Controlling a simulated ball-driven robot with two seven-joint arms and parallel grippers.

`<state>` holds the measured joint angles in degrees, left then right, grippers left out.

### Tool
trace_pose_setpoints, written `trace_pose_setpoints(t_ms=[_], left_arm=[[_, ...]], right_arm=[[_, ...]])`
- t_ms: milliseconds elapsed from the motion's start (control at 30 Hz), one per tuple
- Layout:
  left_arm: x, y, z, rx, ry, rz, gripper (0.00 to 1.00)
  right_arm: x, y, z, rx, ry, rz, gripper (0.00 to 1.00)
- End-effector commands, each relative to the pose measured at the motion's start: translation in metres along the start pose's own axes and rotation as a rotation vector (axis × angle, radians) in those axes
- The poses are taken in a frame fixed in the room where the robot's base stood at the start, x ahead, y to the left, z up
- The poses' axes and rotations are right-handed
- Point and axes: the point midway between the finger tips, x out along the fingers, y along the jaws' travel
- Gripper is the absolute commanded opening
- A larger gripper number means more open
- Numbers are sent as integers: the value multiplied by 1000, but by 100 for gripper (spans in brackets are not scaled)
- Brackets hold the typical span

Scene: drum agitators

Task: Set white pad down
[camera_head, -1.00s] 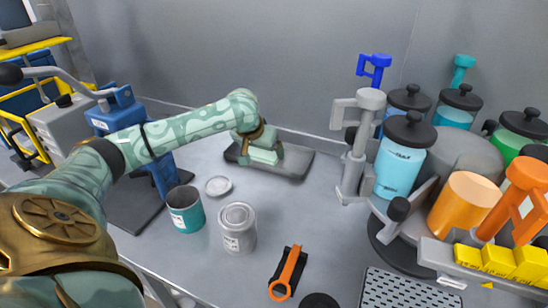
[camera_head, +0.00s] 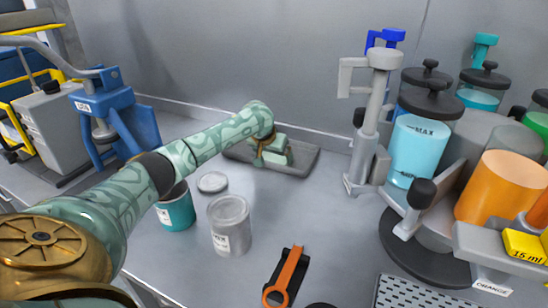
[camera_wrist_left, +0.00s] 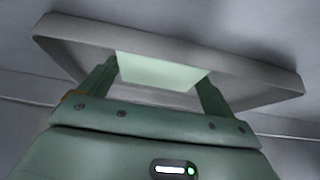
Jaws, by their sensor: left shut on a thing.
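My left gripper (camera_head: 272,152) is over the dark grey tray (camera_head: 306,160) at the back of the bench, near the wall. In the left wrist view its two green fingers are shut on the white pad (camera_wrist_left: 160,72), a pale, flat rectangle with a greenish tint. The grey tray (camera_wrist_left: 270,94) with its raised rim shows behind the pad. I cannot tell whether the pad touches the tray. In the head view the arm and gripper hide much of the pad. My right gripper is not in view.
A teal can (camera_head: 178,212), a grey can (camera_head: 230,228) and a round lid (camera_head: 212,182) stand in front of the tray. An orange-handled tool (camera_head: 286,276) lies nearer. A carousel with coloured canisters (camera_head: 415,150) fills the right. A blue press (camera_head: 112,120) stands left.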

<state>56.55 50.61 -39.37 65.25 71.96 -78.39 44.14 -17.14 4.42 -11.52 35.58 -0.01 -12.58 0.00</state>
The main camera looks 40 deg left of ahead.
Motion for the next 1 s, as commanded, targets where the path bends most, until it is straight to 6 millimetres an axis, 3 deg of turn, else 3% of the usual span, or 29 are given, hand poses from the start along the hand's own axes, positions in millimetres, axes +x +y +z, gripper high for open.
trace_pose_setpoints(t_ms=[133,167,200,433,533,800,1000], left_arm=[[0,0,0,0,-2,1,62],[0,0,1,0,-2,1,92],[0,0,1,0,-2,1,100],[-1,0,0,0,-1,0,100],[-12,0,-1,2,0,1,100],[-75,0,-4,2,3,1,100],[-110,0,-2,-1,0,2,100]], right_arm=[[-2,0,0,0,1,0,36],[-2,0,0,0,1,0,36],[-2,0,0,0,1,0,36],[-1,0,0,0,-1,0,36],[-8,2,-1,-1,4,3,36],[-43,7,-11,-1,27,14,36],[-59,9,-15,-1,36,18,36]])
